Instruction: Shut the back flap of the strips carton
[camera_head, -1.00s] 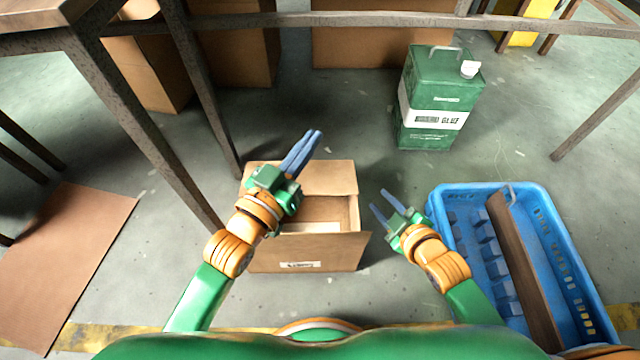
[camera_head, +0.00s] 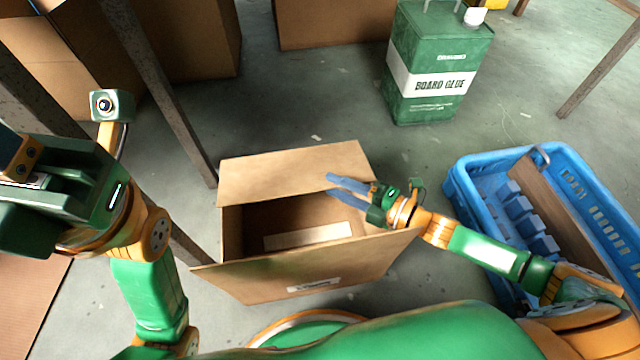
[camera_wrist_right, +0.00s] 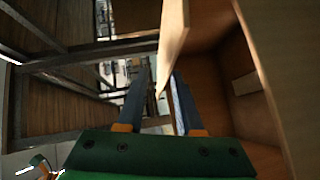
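The strips carton is an open brown box on the floor in the head view, with a pale strip (camera_head: 308,236) inside. Its back flap (camera_head: 285,173) stands open, leaning up and away from the opening. Its labelled front flap (camera_head: 300,272) is folded outward toward me. My right gripper (camera_head: 328,184) is open at the right end of the back flap, fingers pointing left. In the right wrist view the fingers (camera_wrist_right: 160,85) are apart, with a cardboard panel (camera_wrist_right: 173,45) close by their tips; contact is unclear. My left gripper (camera_head: 8,150) is raised at the left edge, fingers mostly cut off.
A green glue can (camera_head: 438,65) stands behind the carton to the right. A blue crate (camera_head: 468,185) with a brown board (camera_head: 565,205) in it is at the right. A metal table leg (camera_head: 165,95) stands close behind the carton's left side. Larger cartons (camera_head: 335,22) are at the back.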

